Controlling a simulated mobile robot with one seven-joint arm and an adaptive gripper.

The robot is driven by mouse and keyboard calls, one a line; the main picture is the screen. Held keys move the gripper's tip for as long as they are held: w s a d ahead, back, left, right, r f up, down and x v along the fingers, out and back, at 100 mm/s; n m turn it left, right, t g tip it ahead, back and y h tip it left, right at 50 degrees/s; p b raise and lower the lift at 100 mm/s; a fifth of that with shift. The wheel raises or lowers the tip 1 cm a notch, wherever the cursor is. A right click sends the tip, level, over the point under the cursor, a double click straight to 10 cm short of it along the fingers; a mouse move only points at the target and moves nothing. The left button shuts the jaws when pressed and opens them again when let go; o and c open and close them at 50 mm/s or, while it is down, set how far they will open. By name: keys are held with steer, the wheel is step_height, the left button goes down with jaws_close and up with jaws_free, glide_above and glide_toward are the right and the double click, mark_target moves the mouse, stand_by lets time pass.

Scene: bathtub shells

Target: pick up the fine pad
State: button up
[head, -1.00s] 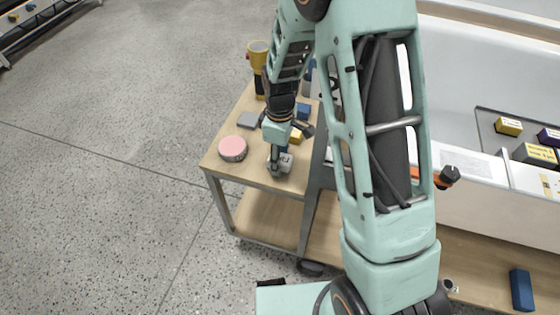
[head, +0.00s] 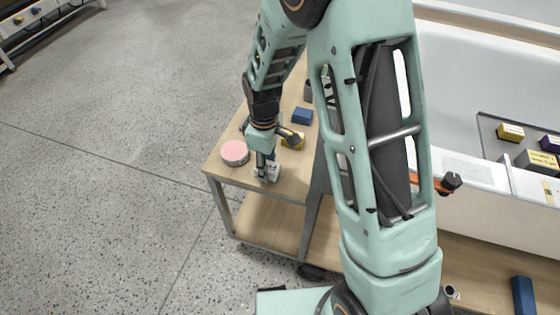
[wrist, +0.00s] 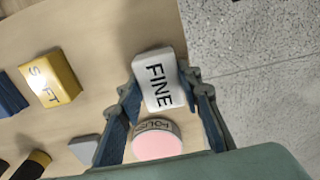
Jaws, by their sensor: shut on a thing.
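The fine pad is a white block marked FINE (wrist: 158,82). In the wrist view it sits between the tips of my gripper (wrist: 166,93), which is shut on its sides. In the head view the pad (head: 272,173) shows at the lower end of my gripper (head: 264,168), partly hidden by the fingers. It is near the front edge of the wooden cart top (head: 225,170). I cannot tell whether it touches the wood or hangs just above it.
A pink-topped round tin (head: 235,152) stands just left of the pad. A yellow block marked SOFT (wrist: 50,80) and a blue block (head: 302,116) lie behind on the cart. A grey piece (wrist: 84,148) lies near my fingers. The white tub (head: 470,90) is at right.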

steer(key=s+a+f, duration=0.1)
steer(key=s+a, duration=0.2)
steer(key=s, duration=0.4)
steer(key=s+a+f, duration=0.1)
steer(key=s+a, duration=0.3)
steer(key=s, duration=0.4)
steer(key=shift+s+f, duration=0.15)
